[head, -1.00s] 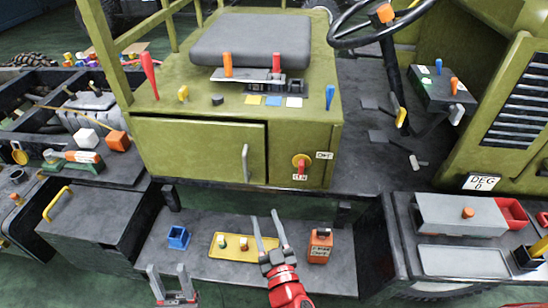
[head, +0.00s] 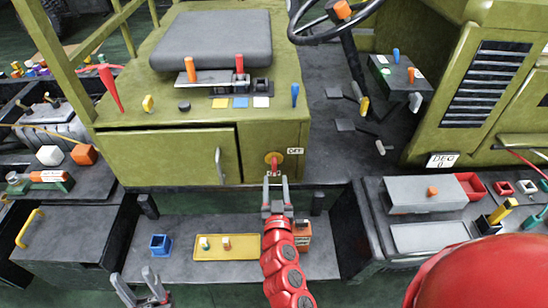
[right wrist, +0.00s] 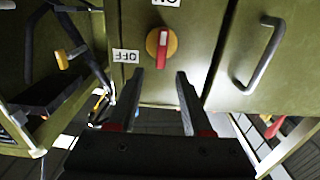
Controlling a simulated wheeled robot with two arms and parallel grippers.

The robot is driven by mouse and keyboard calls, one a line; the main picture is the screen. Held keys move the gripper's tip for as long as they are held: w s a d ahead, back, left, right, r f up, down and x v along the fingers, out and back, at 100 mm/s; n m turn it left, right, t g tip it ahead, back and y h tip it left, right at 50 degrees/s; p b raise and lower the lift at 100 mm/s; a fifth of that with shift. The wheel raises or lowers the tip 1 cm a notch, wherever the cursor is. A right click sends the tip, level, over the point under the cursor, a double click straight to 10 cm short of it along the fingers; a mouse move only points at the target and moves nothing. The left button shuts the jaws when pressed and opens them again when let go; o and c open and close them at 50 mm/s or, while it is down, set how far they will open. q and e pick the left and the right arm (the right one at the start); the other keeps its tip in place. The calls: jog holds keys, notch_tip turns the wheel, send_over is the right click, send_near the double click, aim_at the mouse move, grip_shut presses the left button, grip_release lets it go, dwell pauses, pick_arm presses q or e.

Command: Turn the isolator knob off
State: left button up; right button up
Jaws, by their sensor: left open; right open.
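The isolator knob is a red handle on a yellow disc on the green cabinet front. It shows in the head view (head: 274,160) and the right wrist view (right wrist: 161,46). Its handle lies in line with the ON label (right wrist: 166,2), which is partly cut off in the wrist view. The OFF label (right wrist: 126,56) is to one side. My right gripper (head: 276,181) is open just below the knob, and its fingertips in the wrist view (right wrist: 160,76) frame the handle's near end without visibly touching it. My left gripper (head: 136,276) is open and empty, low at left.
A cabinet door handle (head: 219,165) is left of the knob. Below are a blue box (head: 160,245), a yellow tray (head: 214,254) and an orange box (head: 302,235) beside my right arm. A grey toolbox (head: 425,195) stands at right.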

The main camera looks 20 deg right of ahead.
aim_at(274, 167)
jog(key=p+x, duration=0.1)
jog(key=x, duration=0.7)
jog(key=shift+f+p, duration=0.1)
jog(key=shift+p, duration=0.25)
grip_shut()
